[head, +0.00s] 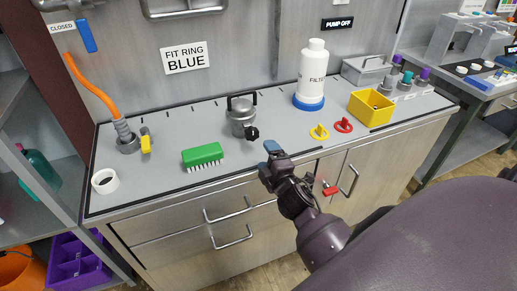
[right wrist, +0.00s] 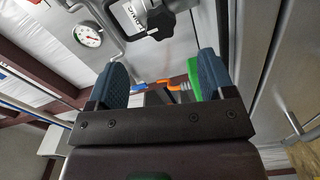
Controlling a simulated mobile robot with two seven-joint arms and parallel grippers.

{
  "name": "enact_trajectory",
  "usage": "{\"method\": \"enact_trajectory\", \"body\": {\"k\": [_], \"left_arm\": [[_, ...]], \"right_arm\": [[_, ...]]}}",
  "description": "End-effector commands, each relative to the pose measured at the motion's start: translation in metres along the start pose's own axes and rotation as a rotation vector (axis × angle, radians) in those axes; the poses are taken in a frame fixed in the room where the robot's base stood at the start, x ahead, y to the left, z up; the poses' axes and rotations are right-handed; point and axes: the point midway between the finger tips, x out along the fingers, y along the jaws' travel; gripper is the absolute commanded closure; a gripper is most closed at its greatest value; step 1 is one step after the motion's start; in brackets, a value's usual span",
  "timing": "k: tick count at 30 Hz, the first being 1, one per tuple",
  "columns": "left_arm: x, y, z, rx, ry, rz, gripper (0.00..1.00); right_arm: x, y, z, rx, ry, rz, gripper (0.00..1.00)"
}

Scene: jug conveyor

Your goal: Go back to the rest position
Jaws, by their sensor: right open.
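My right gripper (head: 270,150) is in front of the bench's front edge in the head view, with its blue fingertips pointing toward the bench. In the right wrist view my right gripper (right wrist: 160,78) has its two blue-padded fingers wide apart with nothing between them. The metal pot (head: 241,115) with a black knob stands on the bench behind it, and the green brush (head: 203,154) lies to its left. My left gripper is in neither view.
The grey bench top (head: 170,190) holds a white filter bottle (head: 313,70) on a blue ring, a yellow bin (head: 371,108), a yellow valve handle (head: 319,132) and a red one (head: 343,125). A red handle (head: 330,190) sticks out below the bench edge, right of my right gripper.

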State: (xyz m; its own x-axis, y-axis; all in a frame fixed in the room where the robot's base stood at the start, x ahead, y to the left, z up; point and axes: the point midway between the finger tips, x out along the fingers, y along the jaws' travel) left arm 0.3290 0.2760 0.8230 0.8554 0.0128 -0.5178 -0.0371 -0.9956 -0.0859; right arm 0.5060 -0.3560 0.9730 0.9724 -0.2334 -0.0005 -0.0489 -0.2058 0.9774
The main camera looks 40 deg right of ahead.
Motion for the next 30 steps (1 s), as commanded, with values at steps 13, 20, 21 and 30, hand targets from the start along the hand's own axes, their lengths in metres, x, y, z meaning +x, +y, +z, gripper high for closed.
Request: {"method": "enact_trajectory", "body": {"k": [13,20,21,30], "left_arm": [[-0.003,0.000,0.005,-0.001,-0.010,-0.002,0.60],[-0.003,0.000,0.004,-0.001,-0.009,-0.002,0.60],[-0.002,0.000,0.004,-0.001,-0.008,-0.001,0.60],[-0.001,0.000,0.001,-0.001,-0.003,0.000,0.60]], "right_arm": [[0.000,-0.002,0.001,0.152,-0.010,-0.016,0.24],[-0.021,-0.031,-0.015,0.663,-0.021,-0.147,0.24],[-0.030,-0.041,-0.017,0.750,-0.030,-0.184,0.24],[-0.143,-0.130,-0.019,1.172,-0.202,-0.491,0.24]]}}
